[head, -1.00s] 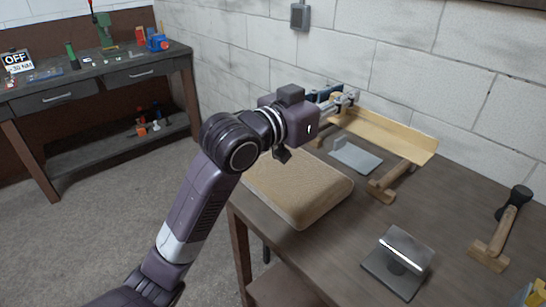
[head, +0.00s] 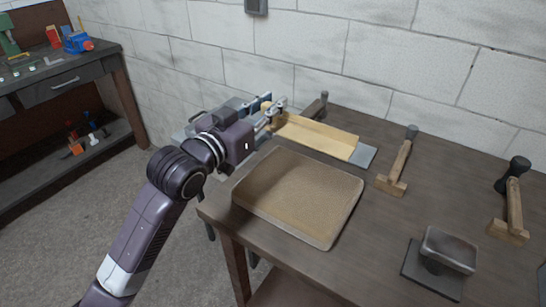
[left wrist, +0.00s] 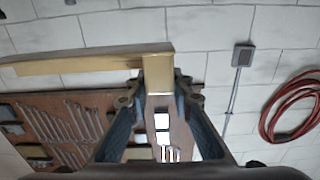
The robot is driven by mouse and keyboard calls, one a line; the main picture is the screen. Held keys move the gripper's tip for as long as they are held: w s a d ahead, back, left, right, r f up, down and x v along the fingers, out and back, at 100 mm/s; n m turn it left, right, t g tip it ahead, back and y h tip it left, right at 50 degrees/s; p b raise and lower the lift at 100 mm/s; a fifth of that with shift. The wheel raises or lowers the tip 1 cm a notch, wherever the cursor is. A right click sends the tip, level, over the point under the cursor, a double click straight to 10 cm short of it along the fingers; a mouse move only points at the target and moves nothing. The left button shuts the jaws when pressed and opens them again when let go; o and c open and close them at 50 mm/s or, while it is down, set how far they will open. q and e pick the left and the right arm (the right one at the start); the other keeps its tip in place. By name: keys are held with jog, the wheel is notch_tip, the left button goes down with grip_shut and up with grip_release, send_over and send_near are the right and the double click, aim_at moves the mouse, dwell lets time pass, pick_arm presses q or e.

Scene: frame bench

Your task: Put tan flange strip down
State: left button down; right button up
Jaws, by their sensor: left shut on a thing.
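The tan flange strip (head: 318,137) is a long, pale, bent-edged piece toward the back of the bench in the head view. My left gripper (head: 273,112) is shut on its left end. The strip points right, with its far end over or in front of a grey plate (head: 368,156); I cannot tell whether it touches anything below. In the left wrist view the strip (left wrist: 90,58) runs left from between the fingertips (left wrist: 158,84), against the wall. My right gripper is not in view.
A tan padded mat (head: 300,195) lies on the dark bench (head: 375,225) in front of the strip. Wooden-based hand tools (head: 393,184) (head: 508,230) and a metal block on a plate (head: 446,254) stand to the right. A block wall rises behind.

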pick_arm(q)
notch_tip(320, 180, down, 10)
jog(key=shift+a+r, duration=0.1)
jog(key=shift+r, duration=0.1)
jog(key=shift+w+a+f, duration=0.1)
jog(key=shift+f, duration=1.9)
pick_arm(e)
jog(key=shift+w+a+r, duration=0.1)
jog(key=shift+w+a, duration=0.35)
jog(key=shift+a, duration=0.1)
pick_arm(q)
jog(key=shift+f, duration=0.1)
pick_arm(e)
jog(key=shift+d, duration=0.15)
pick_arm(q)
jog(key=c, duration=1.7)
grip_release()
jog(key=shift+f, duration=0.1)
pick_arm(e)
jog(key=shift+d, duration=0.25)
